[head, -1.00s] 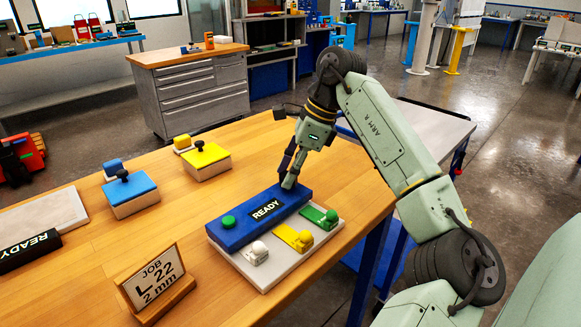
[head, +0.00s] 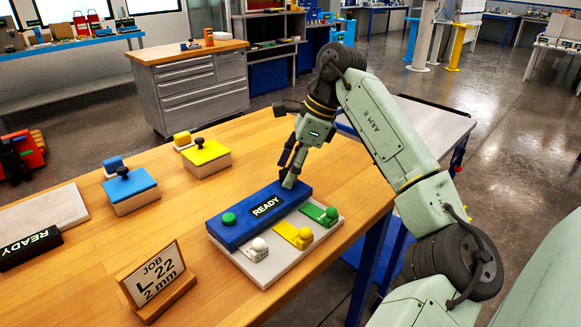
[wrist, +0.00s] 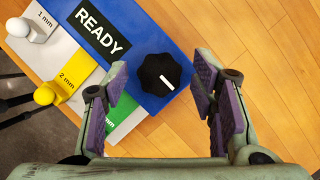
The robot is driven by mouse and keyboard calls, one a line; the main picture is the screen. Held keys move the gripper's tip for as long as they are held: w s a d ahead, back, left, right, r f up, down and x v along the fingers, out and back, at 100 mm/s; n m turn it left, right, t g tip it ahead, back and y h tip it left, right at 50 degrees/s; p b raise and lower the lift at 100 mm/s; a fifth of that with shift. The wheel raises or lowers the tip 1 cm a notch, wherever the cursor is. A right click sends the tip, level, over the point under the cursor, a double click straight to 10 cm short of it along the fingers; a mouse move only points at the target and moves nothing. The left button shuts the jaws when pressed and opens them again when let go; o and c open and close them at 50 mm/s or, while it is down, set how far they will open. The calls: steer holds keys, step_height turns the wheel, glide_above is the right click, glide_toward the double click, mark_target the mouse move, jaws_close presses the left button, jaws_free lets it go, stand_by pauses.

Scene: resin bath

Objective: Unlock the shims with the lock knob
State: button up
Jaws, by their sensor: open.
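The black lobed lock knob (wrist: 158,75) with a white pointer line sits at the end of the blue bar (wrist: 138,35) marked READY. The bar (head: 235,231) lies across the white shim base (head: 262,280) in the head view. Three shims stick out from under it: white (head: 257,249) marked 1 mm, yellow (head: 294,234) marked 2 mm, and green (head: 319,213), its number partly hidden. My gripper (wrist: 160,84) is open, with one purple-padded finger on each side of the knob, apart from it in the picture. In the head view my gripper (head: 291,171) hides the knob.
A job sign (head: 154,275) reads L 22, 2 mm. Blue-topped (head: 130,188) and yellow-topped (head: 206,156) blocks with black knobs stand further left. A pale plate (head: 62,208) and black READY bar (head: 28,250) lie at far left. Bare wood surrounds the base.

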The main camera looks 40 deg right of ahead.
steer(key=v, duration=1.2)
stand_by(0.5)
